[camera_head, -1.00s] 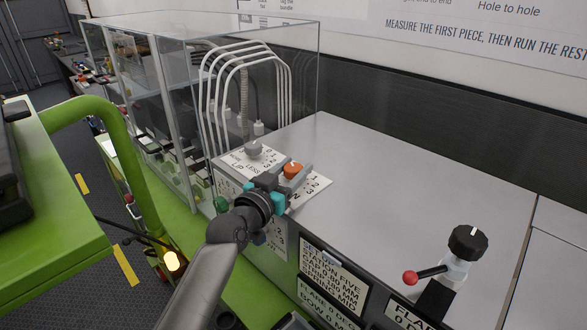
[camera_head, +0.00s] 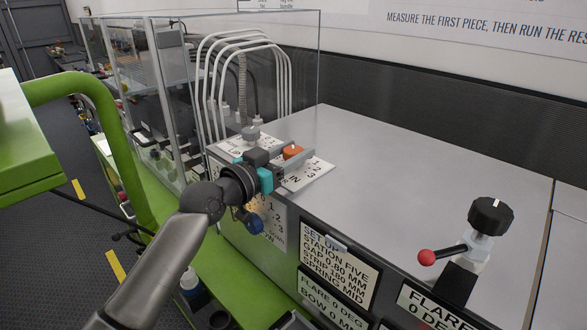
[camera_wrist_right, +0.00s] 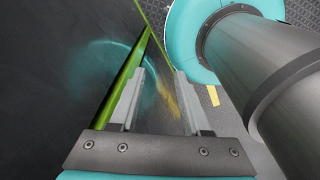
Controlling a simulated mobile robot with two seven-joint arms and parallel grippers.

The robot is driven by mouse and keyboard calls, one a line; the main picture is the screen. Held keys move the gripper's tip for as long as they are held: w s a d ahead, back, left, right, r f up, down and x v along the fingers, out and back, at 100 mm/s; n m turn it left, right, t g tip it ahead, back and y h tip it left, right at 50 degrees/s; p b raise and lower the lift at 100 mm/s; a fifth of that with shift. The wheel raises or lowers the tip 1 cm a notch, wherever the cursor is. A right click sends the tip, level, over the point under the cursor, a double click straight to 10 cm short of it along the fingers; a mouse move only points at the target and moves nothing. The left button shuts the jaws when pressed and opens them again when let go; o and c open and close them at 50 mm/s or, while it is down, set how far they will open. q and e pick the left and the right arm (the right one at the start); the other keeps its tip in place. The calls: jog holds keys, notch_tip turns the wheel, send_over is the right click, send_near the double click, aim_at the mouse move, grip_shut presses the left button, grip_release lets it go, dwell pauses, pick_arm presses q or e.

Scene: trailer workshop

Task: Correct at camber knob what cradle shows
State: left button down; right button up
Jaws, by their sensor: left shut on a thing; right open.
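My left gripper (camera_head: 286,156) reaches over the front corner of the grey machine and is shut on the orange knob (camera_head: 292,150); the fingers partly hide it. The plate (camera_head: 312,172) under it reads IN with numbers. A grey knob (camera_head: 250,132) stands on its own plate just behind, apart from the gripper. My right gripper (camera_wrist_right: 158,95) is open and empty.
A black knob (camera_head: 491,215) and a red-ended lever (camera_head: 427,257) stand at the right. A set-up card (camera_head: 338,268) is on the front. A clear guard (camera_head: 285,60) encloses white curved rods behind. A green rail (camera_head: 110,125) stands at left.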

pick_arm(q)
jog(key=shift+f+m+g+h+b, duration=0.2)
jog(key=shift+m+g+h+b, duration=1.4)
jog(key=shift+b, duration=4.4)
jog(key=shift+r+m+g+h+b, duration=0.15)
jog(key=shift+m+g+h+b, duration=0.25)
jog(key=shift+g+b, duration=0.7)
jog(key=shift+t+b, duration=0.3)
jog(key=shift+b, duration=0.05)
jog(key=shift+c, duration=1.5)
grip_release()
jog(key=b+v, duration=0.1)
jog(key=v, duration=1.4)
